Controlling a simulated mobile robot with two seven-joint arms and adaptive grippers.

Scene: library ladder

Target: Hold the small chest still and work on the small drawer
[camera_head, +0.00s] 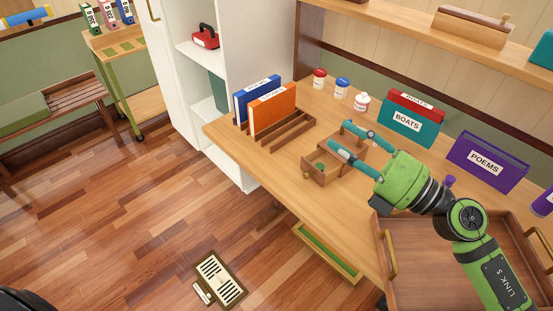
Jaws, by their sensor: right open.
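The small wooden chest (353,162) stands on the wooden desk, partly hidden by my right gripper's fingers. Its small drawer (318,180) appears pulled out toward the desk's front edge, with a small knob (306,175) on its front. Something green (320,166) shows inside the drawer. My right gripper (339,133) is open, its two teal-tipped fingers spread over and around the chest from the right. I cannot tell whether the fingers touch the chest. My left gripper is not in view.
A wooden rack (287,138) with blue and orange books stands left of the chest. Several small jars (342,88) and a BOATS book (408,122) stand behind. A large brown tray (440,262) with handles lies at right. An open green-lined drawer (326,251) juts below the desk edge.

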